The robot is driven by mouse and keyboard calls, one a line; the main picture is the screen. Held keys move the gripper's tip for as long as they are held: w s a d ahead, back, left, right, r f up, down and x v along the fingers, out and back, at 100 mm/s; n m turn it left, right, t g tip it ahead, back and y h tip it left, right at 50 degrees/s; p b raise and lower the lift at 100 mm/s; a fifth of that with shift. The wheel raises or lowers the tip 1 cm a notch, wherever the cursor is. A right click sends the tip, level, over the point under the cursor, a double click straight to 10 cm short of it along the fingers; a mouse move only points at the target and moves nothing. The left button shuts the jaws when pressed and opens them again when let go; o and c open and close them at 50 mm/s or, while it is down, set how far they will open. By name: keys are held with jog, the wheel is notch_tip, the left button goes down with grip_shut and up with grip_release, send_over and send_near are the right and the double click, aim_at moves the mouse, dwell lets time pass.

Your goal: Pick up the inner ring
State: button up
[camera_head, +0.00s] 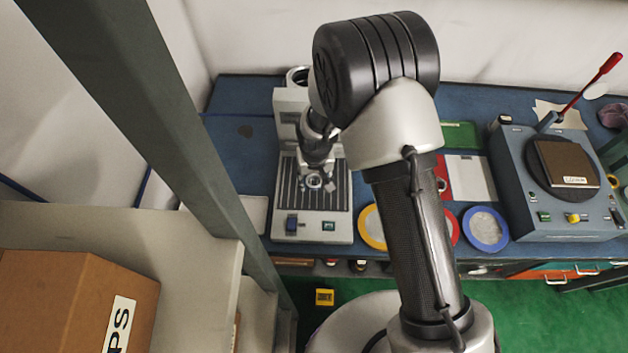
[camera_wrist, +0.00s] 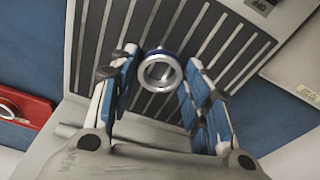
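A shiny metal ring (camera_wrist: 158,73), which looks like the inner ring, is on the dark grooved plate (camera_wrist: 215,40) in the wrist view. It shows small in the head view (camera_head: 314,182), on the bed of a light grey machine (camera_head: 340,229). My gripper (camera_wrist: 162,60) is pointed down at it, with the blue-padded fingers apart and one on each side of the ring. I see no firm contact between pads and ring, and their height above the plate is hard to judge. In the head view my gripper (camera_head: 319,178) is partly hidden by my wrist.
A red tray (camera_wrist: 30,112) with another ring lies left in the wrist view. In the head view, the machine's column (camera_head: 290,103) stands close behind my gripper. Yellow (camera_head: 372,226) and blue-rimmed (camera_head: 486,229) round dishes and a blue-grey device (camera_head: 508,160) are to the right.

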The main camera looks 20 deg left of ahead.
jog(key=c, duration=0.7)
jog(key=shift+c, duration=0.2)
